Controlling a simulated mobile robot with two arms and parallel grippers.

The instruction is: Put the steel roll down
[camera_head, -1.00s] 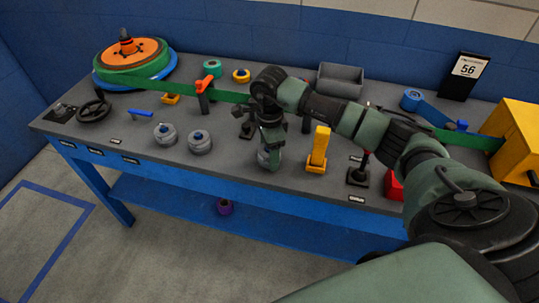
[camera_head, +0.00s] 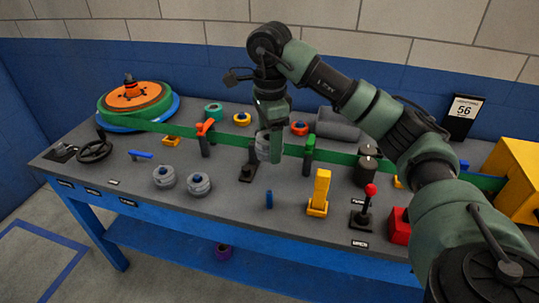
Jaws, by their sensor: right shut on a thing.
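My right gripper (camera_head: 270,150) is shut on a grey steel roll (camera_head: 261,147), held above the middle of the workbench. The gripper's finger covers the right part of this roll. Two other grey steel rolls, one at the left (camera_head: 163,177) and one beside it (camera_head: 198,184), sit at the front left of the bench with blue pegs in their middles. A bare blue peg (camera_head: 269,199) stands upright near the front edge, below and in front of the held roll. My left gripper is not in view.
A green strip runs from the orange-topped reel (camera_head: 135,97) to the yellow box (camera_head: 515,165). A yellow upright piece (camera_head: 319,193), a red-knobbed lever (camera_head: 366,200) and a red block (camera_head: 399,225) stand along the front right. A handwheel (camera_head: 94,148) is at the left.

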